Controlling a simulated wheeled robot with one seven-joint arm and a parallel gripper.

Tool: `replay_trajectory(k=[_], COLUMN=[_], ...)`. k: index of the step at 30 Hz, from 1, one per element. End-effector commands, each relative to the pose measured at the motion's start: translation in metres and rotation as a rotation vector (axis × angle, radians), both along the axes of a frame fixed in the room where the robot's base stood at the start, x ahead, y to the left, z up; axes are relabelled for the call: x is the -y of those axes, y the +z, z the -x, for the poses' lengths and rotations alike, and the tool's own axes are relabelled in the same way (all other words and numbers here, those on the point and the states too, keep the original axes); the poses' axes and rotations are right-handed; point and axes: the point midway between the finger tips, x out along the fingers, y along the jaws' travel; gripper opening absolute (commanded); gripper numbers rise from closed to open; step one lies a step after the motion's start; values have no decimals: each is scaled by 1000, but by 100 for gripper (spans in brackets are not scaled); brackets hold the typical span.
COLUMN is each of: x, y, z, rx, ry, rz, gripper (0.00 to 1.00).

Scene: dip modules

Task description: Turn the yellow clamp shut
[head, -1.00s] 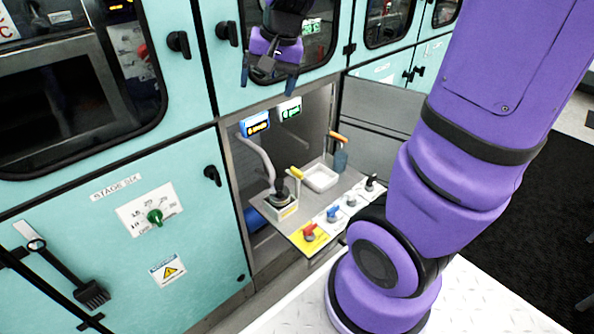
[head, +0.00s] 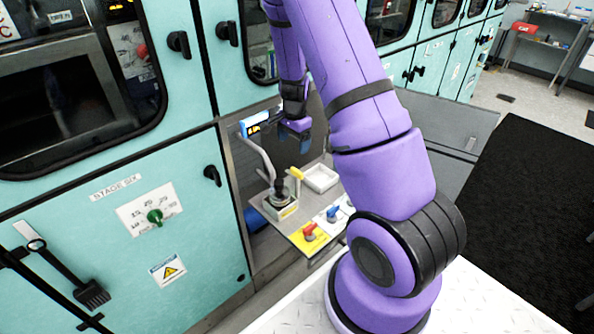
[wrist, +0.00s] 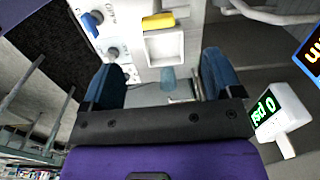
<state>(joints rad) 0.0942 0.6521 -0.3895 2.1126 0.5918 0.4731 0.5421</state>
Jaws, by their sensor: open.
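The yellow clamp handle (head: 297,173) stands on a fixture with a black knob on the pull-out shelf in the open bay. In the wrist view the yellow handle (wrist: 158,21) lies near the top, above the white tray. My gripper (head: 304,140) is in the bay opening, above and behind the tray, apart from the yellow handle. In the wrist view my gripper (wrist: 163,76) has its two blue fingers spread, with nothing held. A blue-grey container (wrist: 168,78) shows in the gap beyond them; in the head view my arm hides it.
The white tray (head: 320,178) sits beside the clamp fixture. Red (head: 310,231) and blue (head: 334,214) knobs line the shelf's front. A bent grey bar (head: 256,150) rises at left. An orange-lit display (head: 257,124) and a green-lit psi display (wrist: 265,108) hang near my gripper.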

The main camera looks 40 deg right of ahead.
Motion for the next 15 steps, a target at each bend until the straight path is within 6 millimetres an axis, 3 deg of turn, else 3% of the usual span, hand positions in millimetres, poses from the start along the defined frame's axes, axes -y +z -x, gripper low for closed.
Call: replay_trajectory(k=[4,11,15], x=[10,12,12], y=[-18,-36,-59], z=[2,3,3], rx=[-20,-24,-25], ry=[-43,-51,-51], rz=[15,17,16], gripper=[85,85,85])
